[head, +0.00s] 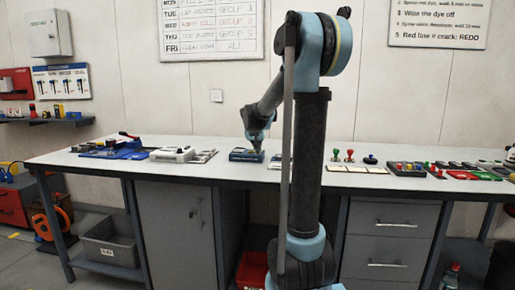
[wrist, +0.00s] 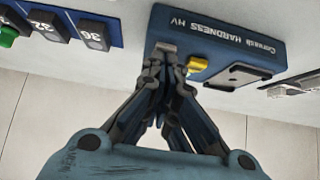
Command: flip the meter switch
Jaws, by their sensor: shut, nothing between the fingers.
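A dark blue meter (head: 243,156) lies on the bench, below my gripper in the head view. In the wrist view the meter (wrist: 225,32) shows upside-down lettering that includes "HARDNESS HV". My gripper also shows in the head view (head: 257,144).
The long bench (head: 225,172) also holds a white device (head: 172,154) left of the meter and a blue tray with tools (head: 112,149) farther left. Several coloured buttons and boxes (head: 406,168) stand at the right. In the wrist view, numbered dark blocks (wrist: 47,28) are at upper left.

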